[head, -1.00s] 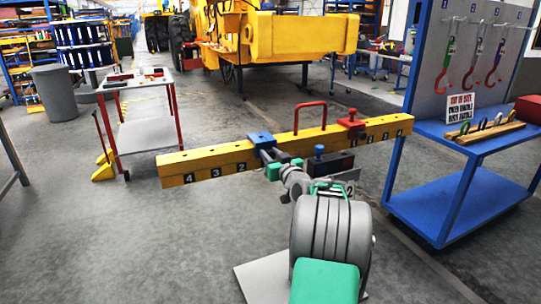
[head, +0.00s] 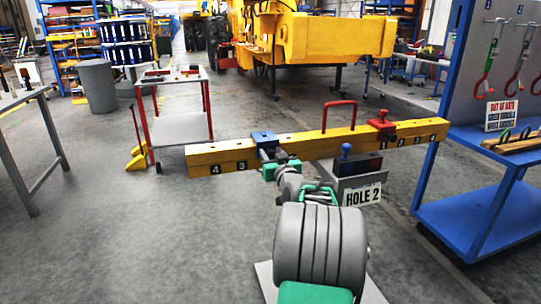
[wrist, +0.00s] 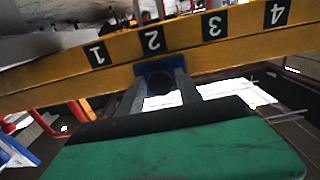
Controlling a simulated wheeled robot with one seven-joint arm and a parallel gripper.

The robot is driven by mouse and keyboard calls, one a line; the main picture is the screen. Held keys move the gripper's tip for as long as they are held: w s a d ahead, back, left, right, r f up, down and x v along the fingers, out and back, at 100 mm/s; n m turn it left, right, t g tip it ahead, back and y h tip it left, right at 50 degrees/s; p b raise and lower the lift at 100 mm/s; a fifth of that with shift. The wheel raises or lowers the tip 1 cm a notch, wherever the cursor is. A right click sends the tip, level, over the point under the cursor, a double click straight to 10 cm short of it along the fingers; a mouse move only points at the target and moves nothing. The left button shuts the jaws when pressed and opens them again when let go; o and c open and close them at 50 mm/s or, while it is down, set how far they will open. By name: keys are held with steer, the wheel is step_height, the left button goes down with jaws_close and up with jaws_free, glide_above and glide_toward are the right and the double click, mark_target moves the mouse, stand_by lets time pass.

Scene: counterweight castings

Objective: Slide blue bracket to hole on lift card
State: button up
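A yellow beam (head: 220,156) runs across the middle of the head view, with number plates along its side. The blue bracket (head: 264,138) sits around its left half, just right of plate 3. In the wrist view the blue bracket (wrist: 147,69) is below plate 2 (wrist: 151,40), roughly in line with it. My gripper (head: 268,155) is at the bracket's near side. In the wrist view its two fingers (wrist: 160,90) close in on either side of a dark round part of the bracket. The lift card (head: 362,193) reads "HOLE 2".
A red bracket (head: 380,124) sits on the beam's right half, and a red handle (head: 339,116) rises near the middle. A blue cart (head: 480,215) is close to the beam's right end.

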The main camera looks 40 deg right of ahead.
steer(key=shift+o, duration=0.8)
steer(key=shift+a, duration=0.1)
steer(key=v, duration=0.7)
steer(key=shift+s+a, duration=0.2)
steer(key=shift+s, duration=0.15)
